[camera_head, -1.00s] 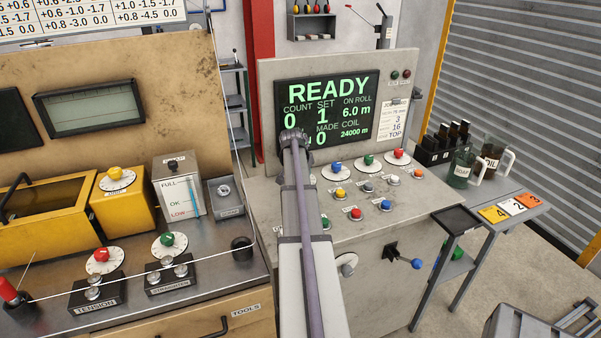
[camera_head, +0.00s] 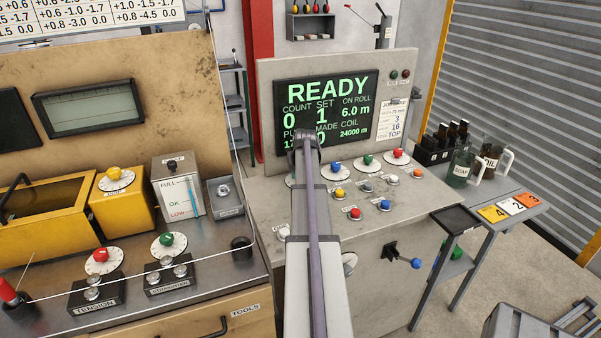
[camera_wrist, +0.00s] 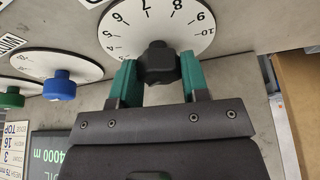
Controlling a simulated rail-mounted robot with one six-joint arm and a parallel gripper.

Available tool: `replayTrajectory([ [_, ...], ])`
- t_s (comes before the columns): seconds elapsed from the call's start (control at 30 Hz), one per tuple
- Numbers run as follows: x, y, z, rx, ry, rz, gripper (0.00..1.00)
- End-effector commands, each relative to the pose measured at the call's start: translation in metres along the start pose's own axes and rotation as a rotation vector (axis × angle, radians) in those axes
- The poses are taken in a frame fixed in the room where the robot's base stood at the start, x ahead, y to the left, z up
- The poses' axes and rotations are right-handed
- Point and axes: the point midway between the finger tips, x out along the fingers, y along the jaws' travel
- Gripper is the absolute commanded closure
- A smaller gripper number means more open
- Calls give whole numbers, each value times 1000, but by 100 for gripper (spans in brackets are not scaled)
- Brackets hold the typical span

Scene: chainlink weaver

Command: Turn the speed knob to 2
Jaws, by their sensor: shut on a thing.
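In the wrist view a black knob (camera_wrist: 159,60) sits on a white round dial (camera_wrist: 125,22) with black numbers; 5 through 10 show. My gripper (camera_wrist: 157,72) has teal fingertips closed on both sides of this knob. The knob's label is not readable, and I cannot tell which number it points to. The dial's lower part is hidden behind the knob and fingers. In the head view my arm covers the knob, and only a sliver of a white dial (camera_head: 290,181) shows left of it.
Neighbouring dials carry a blue knob (camera_wrist: 60,86) and a green knob (camera_wrist: 12,98). A red knob (camera_head: 398,153) and several coloured buttons are on the same sloped panel. The display (camera_head: 327,90) stands behind, reading READY. A blue-ended lever (camera_head: 415,263) sticks out of the panel front.

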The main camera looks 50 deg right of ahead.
Motion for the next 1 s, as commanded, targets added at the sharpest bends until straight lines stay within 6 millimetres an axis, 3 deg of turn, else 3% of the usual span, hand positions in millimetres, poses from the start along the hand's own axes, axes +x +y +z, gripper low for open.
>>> replayTrajectory([
  [0.37,0,0,1,-4,-2,-2,82],
  [0.4,0,0,1,-4,-3,-2,55],
  [0.63,0,0,0,-4,-2,-1,34],
  [0.87,-1,0,0,-4,-1,-1,34],
  [1.0,-17,0,-1,-3,-1,-1,34],
])
